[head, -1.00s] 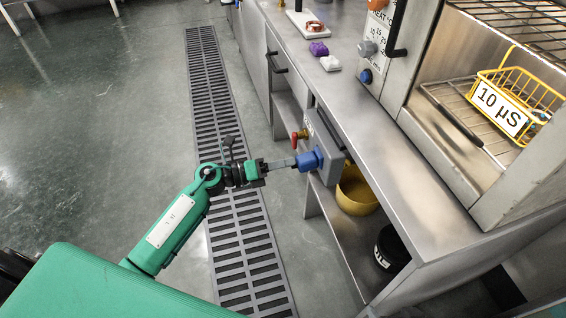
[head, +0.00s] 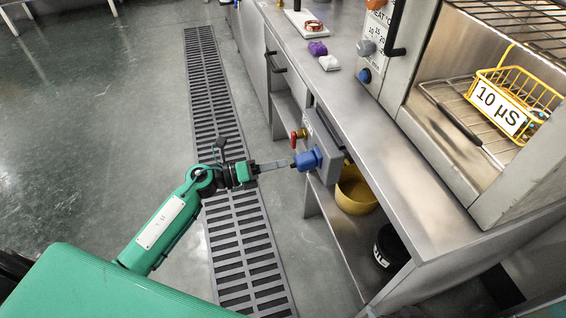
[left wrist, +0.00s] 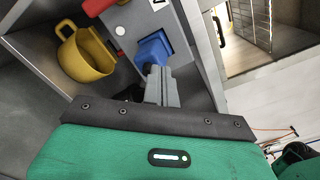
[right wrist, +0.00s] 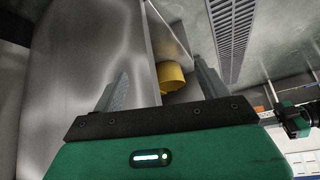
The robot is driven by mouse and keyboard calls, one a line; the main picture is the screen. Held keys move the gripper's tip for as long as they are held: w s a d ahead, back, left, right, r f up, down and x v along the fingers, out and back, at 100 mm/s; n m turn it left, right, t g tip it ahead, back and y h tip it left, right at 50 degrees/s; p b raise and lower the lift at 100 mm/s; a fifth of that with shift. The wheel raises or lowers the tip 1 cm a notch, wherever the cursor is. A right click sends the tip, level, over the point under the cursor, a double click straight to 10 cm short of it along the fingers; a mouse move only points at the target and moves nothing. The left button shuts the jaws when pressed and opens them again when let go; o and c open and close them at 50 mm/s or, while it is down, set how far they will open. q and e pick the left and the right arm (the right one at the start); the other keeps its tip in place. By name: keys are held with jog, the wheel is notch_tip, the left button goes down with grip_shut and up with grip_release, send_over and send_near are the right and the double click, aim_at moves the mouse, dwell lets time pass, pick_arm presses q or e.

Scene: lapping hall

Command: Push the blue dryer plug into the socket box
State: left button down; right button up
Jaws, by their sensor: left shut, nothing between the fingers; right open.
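The blue dryer plug (head: 308,160) sits against the front of the grey socket box (head: 327,148) on the side of the steel bench. Its dark rear end points toward my left gripper (head: 288,163). The left gripper is shut and empty, its tips just behind the plug with a small gap in the head view. In the left wrist view the plug (left wrist: 152,48) shows just beyond the shut fingers (left wrist: 160,72). How deep the plug sits cannot be told. My right gripper (right wrist: 160,75) is open and empty in the right wrist view, outside the head view.
A red-handled valve (head: 298,135) is beside the socket box. A yellow pot (head: 356,193) and a black container (head: 391,248) are on the lower shelf. The bench top (head: 385,165) overhangs at right. The floor around the drain grate (head: 240,225) is clear.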

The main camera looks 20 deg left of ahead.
pick_arm(q)
jog(key=v, duration=1.3)
jog(key=shift+s+a, duration=0.2)
jog(key=shift+a, duration=0.1)
pick_arm(e)
jog(key=shift+w+a+f, duration=0.15)
jog(key=shift+a+f, duration=0.1)
jog(key=shift+a, duration=0.35)
